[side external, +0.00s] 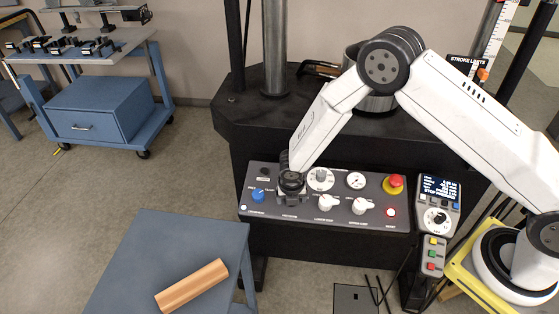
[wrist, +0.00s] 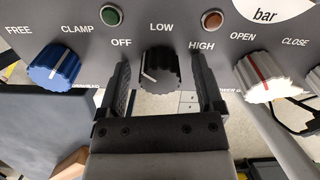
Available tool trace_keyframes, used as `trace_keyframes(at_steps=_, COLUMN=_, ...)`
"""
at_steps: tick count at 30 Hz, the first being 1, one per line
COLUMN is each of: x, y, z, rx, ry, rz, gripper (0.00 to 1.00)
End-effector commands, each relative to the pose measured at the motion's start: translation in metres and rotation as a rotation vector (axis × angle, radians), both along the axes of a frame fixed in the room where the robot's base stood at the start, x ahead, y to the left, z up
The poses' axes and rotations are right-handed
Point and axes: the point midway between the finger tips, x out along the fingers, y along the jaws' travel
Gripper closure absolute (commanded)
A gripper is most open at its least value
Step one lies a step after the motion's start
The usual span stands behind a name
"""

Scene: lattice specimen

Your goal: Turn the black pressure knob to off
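The black knob (wrist: 162,66) is on the grey control panel (side external: 228,0), between my two fingers in the wrist view. Its white pointer line is on the left part of its face, slanting toward the OFF label (wrist: 121,42). LOW (wrist: 161,27) is above the knob and HIGH (wrist: 201,46) is at upper right. My gripper (wrist: 163,88) is open, one finger on each side of the knob with a small gap showing on both sides. In the side external view my gripper (side external: 291,185) is at the panel's left part and hides the black knob.
A blue knob (wrist: 53,66) is left of my gripper and a white knob (wrist: 263,76) with a red line is right. A green lamp (wrist: 112,15) and an orange lamp (wrist: 212,19) sit above. A red mushroom button (side external: 394,183) is at the panel's right. A blue-grey table (side external: 190,240) stands in front.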

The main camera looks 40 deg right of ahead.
Motion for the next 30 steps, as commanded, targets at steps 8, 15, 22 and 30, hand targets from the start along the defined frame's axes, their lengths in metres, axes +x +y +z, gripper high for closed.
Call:
trace_keyframes(at_steps=8, x=0.0, y=0.0, z=0.001, rx=0.0, ry=0.0, rz=-0.001, gripper=0.15)
trace_keyframes(at_steps=15, x=-0.001, y=0.003, z=0.013, rx=0.001, ry=-0.002, rz=0.0, gripper=0.15)
trace_keyframes(at_steps=22, x=-0.005, y=0.006, z=0.032, rx=0.001, ry=-0.002, rz=-0.002, gripper=0.15)
trace_keyframes(at_steps=30, x=-0.009, y=0.01, z=0.051, rx=0.001, ry=-0.001, rz=-0.001, gripper=0.15)
